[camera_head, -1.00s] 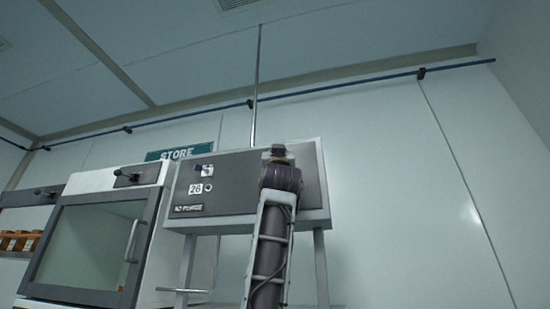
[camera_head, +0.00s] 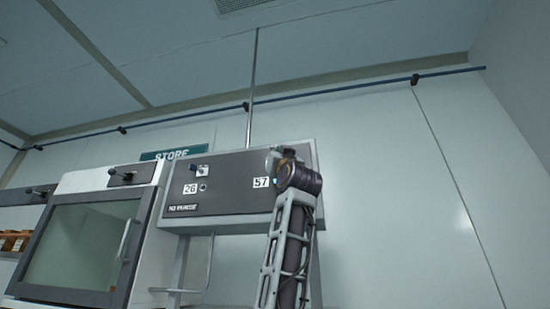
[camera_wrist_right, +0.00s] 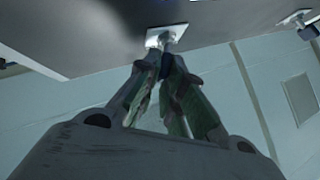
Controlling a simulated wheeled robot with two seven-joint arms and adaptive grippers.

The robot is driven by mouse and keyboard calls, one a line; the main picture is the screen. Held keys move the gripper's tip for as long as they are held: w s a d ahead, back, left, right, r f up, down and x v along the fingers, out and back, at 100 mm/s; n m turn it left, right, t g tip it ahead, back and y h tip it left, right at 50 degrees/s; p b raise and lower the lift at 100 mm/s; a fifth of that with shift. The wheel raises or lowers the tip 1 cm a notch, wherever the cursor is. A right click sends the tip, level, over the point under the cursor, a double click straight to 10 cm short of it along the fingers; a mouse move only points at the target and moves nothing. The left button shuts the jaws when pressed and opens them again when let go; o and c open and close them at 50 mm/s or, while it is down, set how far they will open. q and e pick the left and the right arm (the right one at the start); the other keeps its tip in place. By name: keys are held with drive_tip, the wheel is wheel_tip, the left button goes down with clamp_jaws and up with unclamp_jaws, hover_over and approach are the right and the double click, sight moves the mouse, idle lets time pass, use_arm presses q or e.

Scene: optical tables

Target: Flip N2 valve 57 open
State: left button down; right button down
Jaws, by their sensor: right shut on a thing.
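The grey panel (camera_head: 225,193) carries the label 57 (camera_head: 261,182) at its right end. My right arm's wrist covers the area beside that label, so valve 57 is mostly hidden in the head view. In the right wrist view, a valve with a white square mount (camera_wrist_right: 166,33) and a small dark handle sits on the panel's face. My right gripper (camera_wrist_right: 168,63) has its fingertips closed together on that handle. The valve's exact angle is hard to tell. My left gripper is in neither view.
A second valve (camera_head: 202,170) with label 26 (camera_head: 189,189) is on the panel's left part. A glass-fronted cabinet (camera_head: 80,245) stands left of the panel. A vertical pipe (camera_head: 252,90) rises above it. The wall to the right is bare.

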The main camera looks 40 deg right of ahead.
drive_tip(key=c, duration=1.5)
unclamp_jaws()
drive_tip(key=shift+c, duration=0.2)
drive_tip(key=shift+f, duration=0.1)
drive_tip(key=v, duration=1.2)
